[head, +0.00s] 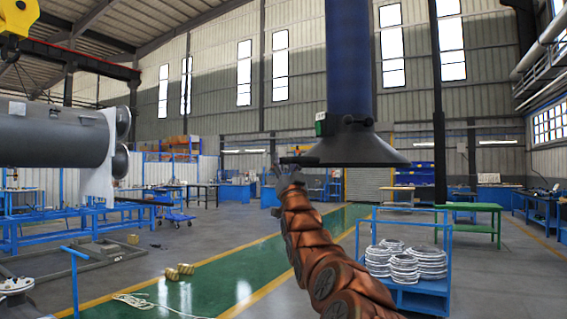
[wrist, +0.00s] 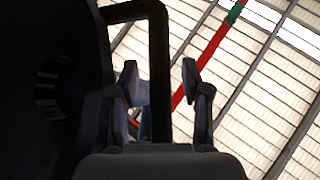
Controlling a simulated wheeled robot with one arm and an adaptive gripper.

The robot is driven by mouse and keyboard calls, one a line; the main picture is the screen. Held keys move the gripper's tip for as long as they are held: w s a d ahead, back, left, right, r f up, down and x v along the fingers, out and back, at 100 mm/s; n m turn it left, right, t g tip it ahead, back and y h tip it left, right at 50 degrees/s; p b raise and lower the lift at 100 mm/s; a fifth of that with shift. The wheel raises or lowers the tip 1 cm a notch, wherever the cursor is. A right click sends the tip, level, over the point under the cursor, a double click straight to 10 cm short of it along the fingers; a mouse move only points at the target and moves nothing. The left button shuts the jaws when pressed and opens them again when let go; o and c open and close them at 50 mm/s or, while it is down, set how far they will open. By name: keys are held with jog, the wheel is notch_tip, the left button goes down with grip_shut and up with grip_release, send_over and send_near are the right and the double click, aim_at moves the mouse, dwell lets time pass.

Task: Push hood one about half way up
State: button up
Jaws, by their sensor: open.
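The hood (head: 362,145) is a dark grey cone at the lower end of a thick blue duct (head: 349,55) in the head view. A short black handle (head: 300,161) sticks out from its lower left rim. My gripper (head: 279,164) is raised at the left end of this handle. In the wrist view my gripper (wrist: 160,80) is open, with the bent black handle (wrist: 160,45) running down between its two fingers. Whether a finger touches the handle I cannot tell. The dark hood (wrist: 50,80) fills the left side there.
A blue cart (head: 420,285) with stacked metal rings (head: 402,265) stands below the hood, right of my arm. A large grey cylinder (head: 50,135) lies at the left.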

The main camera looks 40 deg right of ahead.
jog(key=v, duration=1.1)
dwell(0.3)
jog(key=shift+w, duration=0.1)
dwell(0.4)
